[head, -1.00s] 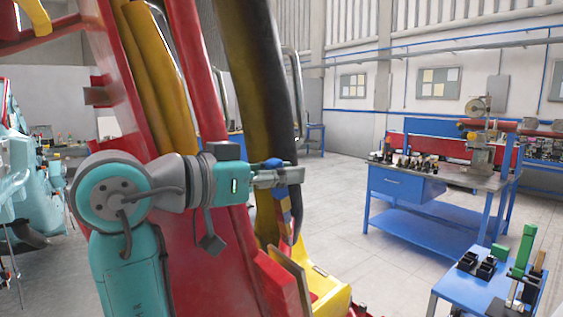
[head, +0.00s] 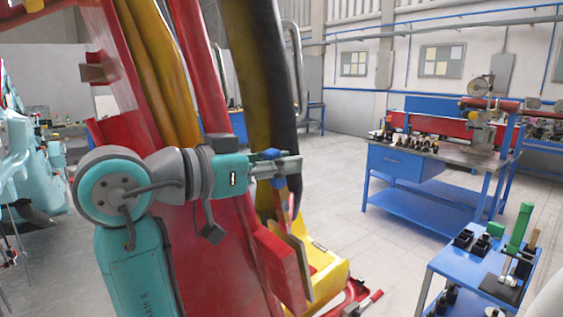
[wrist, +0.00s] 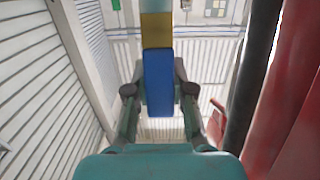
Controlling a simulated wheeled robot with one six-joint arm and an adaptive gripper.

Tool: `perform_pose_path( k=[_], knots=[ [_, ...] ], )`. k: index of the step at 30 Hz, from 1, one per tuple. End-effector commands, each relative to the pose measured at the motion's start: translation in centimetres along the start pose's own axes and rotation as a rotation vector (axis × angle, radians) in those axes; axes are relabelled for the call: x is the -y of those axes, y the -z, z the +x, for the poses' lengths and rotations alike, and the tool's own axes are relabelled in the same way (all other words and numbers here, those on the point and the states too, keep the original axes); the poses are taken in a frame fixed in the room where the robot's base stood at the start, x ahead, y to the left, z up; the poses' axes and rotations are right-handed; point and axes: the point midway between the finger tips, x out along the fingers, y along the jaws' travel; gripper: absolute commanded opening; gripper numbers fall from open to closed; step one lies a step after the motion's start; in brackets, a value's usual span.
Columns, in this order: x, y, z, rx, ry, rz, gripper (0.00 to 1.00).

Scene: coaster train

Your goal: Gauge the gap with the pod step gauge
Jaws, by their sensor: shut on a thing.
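My gripper (head: 290,166) is shut on the step gauge, with its fingers pointing right in the head view. In the wrist view, the gauge's blue section (wrist: 158,82) lies between the two fingers, with a yellow section and a pale section beyond it. In the head view, a blue part of the gauge (head: 272,154) shows above the fingers; its lower part is small and hard to make out against the coaster train. The red and yellow coaster train (head: 215,240) stands close behind my arm. I cannot tell which opening is the gap.
A yellow seat part (head: 328,285) and a red block with a tan plate (head: 283,270) are low beside the gripper. A blue trolley (head: 455,268) with tools stands at lower right. A blue workbench (head: 400,183) is farther back. Open floor lies between train and bench.

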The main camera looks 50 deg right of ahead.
Motion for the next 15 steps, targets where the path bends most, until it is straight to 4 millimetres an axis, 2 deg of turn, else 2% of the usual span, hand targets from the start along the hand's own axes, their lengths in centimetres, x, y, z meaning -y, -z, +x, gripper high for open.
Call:
perform_pose_path(
  k=[15],
  knots=[
    [0.02, -1.00, 0.36, -0.001, 0.000, 0.000, 0.00]
  ],
)
